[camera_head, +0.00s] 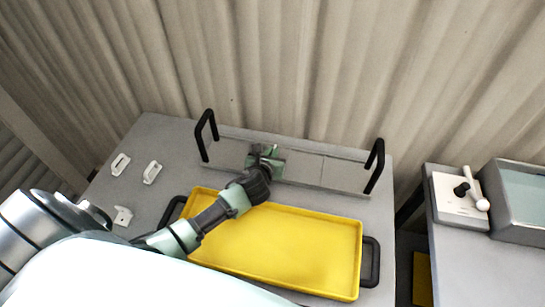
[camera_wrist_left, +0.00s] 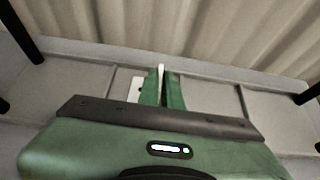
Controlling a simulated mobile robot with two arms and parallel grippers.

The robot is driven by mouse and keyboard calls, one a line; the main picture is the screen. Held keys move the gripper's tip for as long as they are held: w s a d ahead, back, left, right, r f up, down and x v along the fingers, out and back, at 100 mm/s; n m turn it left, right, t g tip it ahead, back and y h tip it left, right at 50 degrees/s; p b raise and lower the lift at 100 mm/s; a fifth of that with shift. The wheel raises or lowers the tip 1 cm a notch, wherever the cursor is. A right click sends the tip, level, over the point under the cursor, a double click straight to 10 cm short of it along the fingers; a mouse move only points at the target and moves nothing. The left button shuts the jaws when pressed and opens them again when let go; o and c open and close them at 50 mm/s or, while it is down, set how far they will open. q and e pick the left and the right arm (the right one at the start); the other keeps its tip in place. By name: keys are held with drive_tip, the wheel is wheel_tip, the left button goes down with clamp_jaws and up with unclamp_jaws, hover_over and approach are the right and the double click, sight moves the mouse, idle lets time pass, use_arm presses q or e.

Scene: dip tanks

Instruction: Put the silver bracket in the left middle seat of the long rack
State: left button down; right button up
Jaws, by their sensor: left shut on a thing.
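The long rack (camera_head: 345,174) is a grey tray with black end handles, standing at the back of the table; thin dividers split it into seats. My left gripper (camera_head: 264,158) is over the rack, left of its middle. In the left wrist view the gripper (camera_wrist_left: 163,90) is shut on a thin, pale edge, which I take to be the silver bracket (camera_wrist_left: 161,72). The fingers are between two dividers of the rack (camera_wrist_left: 205,98). Most of the bracket is hidden by the fingers, and I cannot tell whether it touches the seat floor. My right gripper is out of view.
A yellow tray (camera_head: 339,279) with black handles lies in front of the rack, under my left arm. Several white parts (camera_head: 120,164) lie on the table's left side. A second table at right holds a white device (camera_head: 457,207) and a grey tank (camera_head: 502,213).

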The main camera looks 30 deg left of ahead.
use_arm(q)
drive_tip(key=shift+f, duration=1)
drive_tip(key=shift+f, duration=0.1)
drive_tip(key=c, duration=1.6)
unclamp_jaws()
drive_tip(key=shift+r, duration=0.2)
drive_tip(key=v, duration=1.2)
drive_tip(key=shift+f, duration=0.1)
